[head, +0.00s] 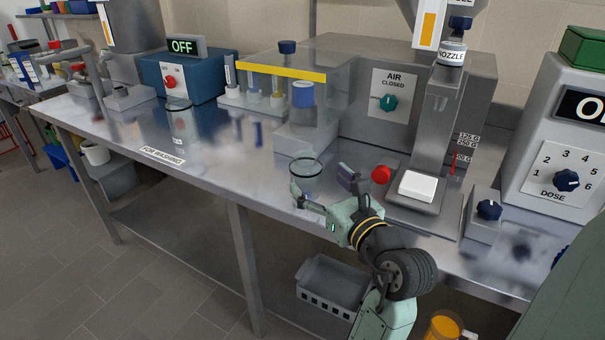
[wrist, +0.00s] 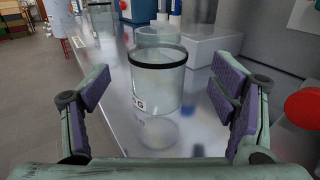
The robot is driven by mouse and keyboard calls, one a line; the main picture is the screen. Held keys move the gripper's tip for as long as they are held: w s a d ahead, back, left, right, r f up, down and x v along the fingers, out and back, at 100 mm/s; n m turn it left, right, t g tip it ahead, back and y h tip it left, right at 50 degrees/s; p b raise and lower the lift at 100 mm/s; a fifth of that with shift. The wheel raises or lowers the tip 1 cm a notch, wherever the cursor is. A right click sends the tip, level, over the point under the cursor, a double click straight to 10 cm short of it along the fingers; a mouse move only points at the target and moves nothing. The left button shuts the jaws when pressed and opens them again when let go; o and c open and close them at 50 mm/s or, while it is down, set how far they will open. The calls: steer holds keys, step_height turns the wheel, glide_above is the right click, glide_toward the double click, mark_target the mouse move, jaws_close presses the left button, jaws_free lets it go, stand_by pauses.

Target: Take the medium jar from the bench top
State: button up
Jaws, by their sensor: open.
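A clear glass jar (head: 304,178) stands upright on the bench top (head: 225,160), near its front edge. In the wrist view the jar (wrist: 158,84) has a dark band near its top and a partly visible label ending in G. My gripper (head: 323,188) is open at the jar. In the wrist view its purple-padded fingers (wrist: 158,92) stand to either side of the jar, with gaps; I see no contact. Another clear jar (head: 179,116) stands farther left, by the FOR WASHING label (head: 162,156).
A red knob (head: 381,174) is close right of my gripper; it also shows in the wrist view (wrist: 304,108). A grey plinth (head: 305,138) with a blue-capped container (head: 303,95) stands behind the jar. A scale with a white pad (head: 418,186) is to the right.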

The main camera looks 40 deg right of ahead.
mark_target(306, 168)
steer(key=shift+w+d+p, duration=0.15)
steer(key=shift+w+p, duration=0.15)
steer(key=shift+w, duration=0.75)
steer(key=shift+w+d+p, duration=0.2)
steer(key=shift+w+p, duration=0.1)
steer(key=shift+w, duration=0.7)
steer(key=shift+w+d+p, duration=0.15)
steer(key=shift+w+p, duration=0.15)
steer(key=shift+w, duration=0.75)
steer(key=shift+c, duration=0.5)
steer(key=c, duration=1.3)
